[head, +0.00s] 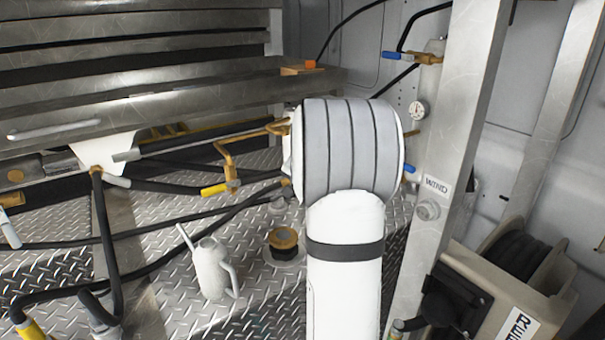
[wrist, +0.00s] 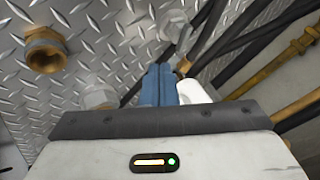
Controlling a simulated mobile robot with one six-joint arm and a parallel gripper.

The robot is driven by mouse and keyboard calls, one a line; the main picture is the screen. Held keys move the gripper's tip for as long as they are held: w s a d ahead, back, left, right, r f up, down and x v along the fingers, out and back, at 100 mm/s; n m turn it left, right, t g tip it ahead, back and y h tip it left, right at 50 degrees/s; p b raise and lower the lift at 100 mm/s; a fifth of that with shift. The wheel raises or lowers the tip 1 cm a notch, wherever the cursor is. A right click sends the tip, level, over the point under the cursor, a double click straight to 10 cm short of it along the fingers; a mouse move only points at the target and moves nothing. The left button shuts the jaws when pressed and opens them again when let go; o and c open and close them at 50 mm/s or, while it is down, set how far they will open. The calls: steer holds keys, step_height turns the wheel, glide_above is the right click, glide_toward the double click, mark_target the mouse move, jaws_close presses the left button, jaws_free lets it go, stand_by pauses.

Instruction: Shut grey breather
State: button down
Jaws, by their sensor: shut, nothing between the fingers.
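My gripper (wrist: 159,75) shows in the wrist view as two blue fingers pressed together, with nothing between them. In the head view my own arm hides it. Beyond the fingertips, a grey hex-shaped fitting (wrist: 172,25) stands on the tread plate. A second grey fitting (wrist: 97,94) lies left of the fingers, partly cut off by my gripper body. I cannot tell for sure which is the grey breather, nor whether it is open or shut. In the head view a small grey fitting (head: 278,205) shows on the plate just left of my arm.
A brass cap (head: 284,239) and a pale oil can (head: 212,268) stand on the tread plate. The brass fitting also shows in the wrist view (wrist: 45,52). Black hoses (head: 150,225) and brass pipes cross the left. A metal post (head: 445,150) and reel box (head: 500,290) stand right.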

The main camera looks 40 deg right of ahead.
steer(key=v, duration=0.9)
steer(key=shift+a+r, duration=0.15)
steer(key=shift+a, duration=0.15)
steer(key=shift+a, duration=0.1)
